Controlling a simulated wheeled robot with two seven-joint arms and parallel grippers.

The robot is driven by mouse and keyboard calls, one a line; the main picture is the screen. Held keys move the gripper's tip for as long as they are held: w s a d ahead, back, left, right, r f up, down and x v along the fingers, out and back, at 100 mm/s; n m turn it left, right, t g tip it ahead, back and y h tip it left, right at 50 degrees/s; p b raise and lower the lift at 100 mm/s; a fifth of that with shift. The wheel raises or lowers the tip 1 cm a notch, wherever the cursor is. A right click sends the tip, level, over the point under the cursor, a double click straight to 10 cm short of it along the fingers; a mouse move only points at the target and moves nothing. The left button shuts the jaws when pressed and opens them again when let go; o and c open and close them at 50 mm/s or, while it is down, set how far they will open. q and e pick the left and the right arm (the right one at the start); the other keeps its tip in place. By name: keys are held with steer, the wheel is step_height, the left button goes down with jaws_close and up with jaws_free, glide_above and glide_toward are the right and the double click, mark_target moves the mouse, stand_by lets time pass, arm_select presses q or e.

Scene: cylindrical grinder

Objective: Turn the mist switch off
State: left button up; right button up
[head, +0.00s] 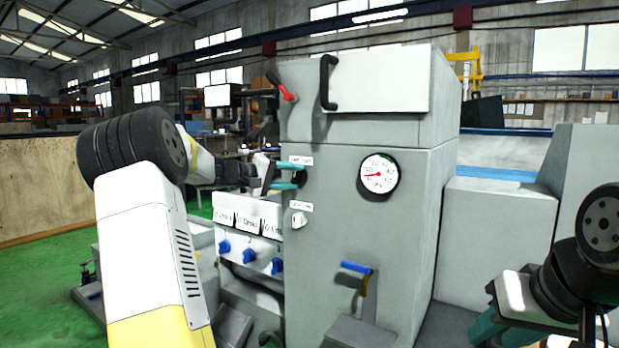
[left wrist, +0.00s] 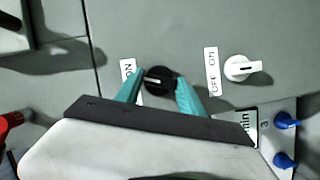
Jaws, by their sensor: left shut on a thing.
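A black rotary switch (left wrist: 160,80) sits on the grey machine front in the left wrist view, with a white label (left wrist: 128,68) beside it. My left gripper (left wrist: 158,88) is shut on this black switch, one teal finger on each side. In the head view the left gripper (head: 287,176) is at the panel just below the upper label (head: 300,161), and its fingers hide the switch. A white rotary switch (head: 299,220) is below it, and also shows in the left wrist view (left wrist: 240,68) beside an OFF/ON label. I cannot read which switch is the mist one. My right gripper (head: 490,328) is low at the right, partly hidden, away from the panel.
A red-handled lever (head: 288,95) and a black door handle (head: 328,82) are above. A pressure gauge (head: 379,174) is to the right. Several blue knobs (head: 249,255) stick out below left, and a blue lever (head: 356,267) is lower on the front.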

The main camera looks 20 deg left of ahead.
arm_select(q)
steer(key=n, duration=0.1)
steer(key=n+t+h, duration=0.1)
steer(key=n, duration=0.1)
steer(key=shift+a+f+n, duration=0.1)
steer(key=shift+f+n, duration=0.05)
steer(key=shift+n, duration=0.15)
stand_by(0.4)
steer(key=o, duration=1.3)
steer(key=shift+h, duration=0.3)
steer(key=shift+v, duration=3.9)
